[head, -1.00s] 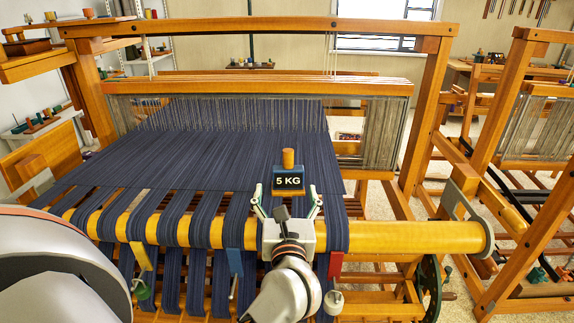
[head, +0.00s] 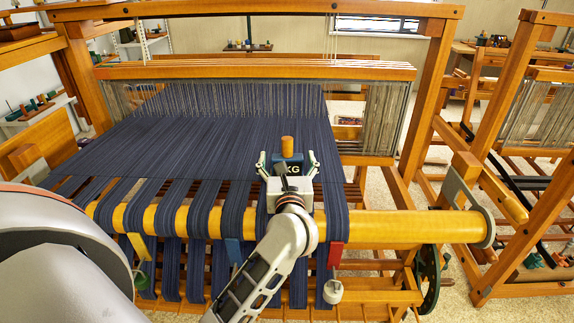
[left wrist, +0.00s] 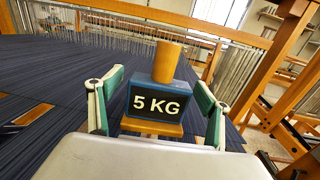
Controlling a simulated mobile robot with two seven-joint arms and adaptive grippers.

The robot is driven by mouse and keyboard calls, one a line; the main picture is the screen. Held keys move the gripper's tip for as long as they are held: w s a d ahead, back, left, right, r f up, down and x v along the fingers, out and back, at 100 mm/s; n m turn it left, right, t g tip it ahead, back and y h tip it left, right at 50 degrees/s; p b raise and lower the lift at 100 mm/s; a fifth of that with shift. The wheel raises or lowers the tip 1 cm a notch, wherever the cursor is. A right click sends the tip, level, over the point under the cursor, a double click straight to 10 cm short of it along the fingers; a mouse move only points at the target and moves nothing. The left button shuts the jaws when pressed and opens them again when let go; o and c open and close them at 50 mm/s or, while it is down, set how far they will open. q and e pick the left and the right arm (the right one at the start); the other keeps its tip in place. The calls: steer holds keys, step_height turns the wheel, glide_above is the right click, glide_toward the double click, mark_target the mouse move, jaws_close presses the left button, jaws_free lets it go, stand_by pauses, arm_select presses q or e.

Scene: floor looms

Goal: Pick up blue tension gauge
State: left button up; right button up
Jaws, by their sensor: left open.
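The blue tension gauge (head: 287,164) is a small blue block with an orange wooden knob on top. It rests on the dark blue warp of the loom. In the left wrist view the gauge (left wrist: 155,104) stands upright with a black "5 KG" label and a wooden base. My left gripper (head: 287,160) is open, with one green-padded finger on each side of the gauge. In the left wrist view a gap shows between each finger and the block. The gripper's body hides the gauge's lower part in the head view. My right gripper is not in view.
The loom's yellow front beam (head: 400,224) runs below my left arm. Yellow, blue (head: 233,252) and red (head: 336,256) tags hang along it. Upright heddles (head: 385,117) and the wooden frame stand behind. The warp (head: 170,146) left of the gauge is clear.

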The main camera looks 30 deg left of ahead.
arm_select(q)
steer(key=c, duration=1.4)
steer(key=shift+r, duration=0.15)
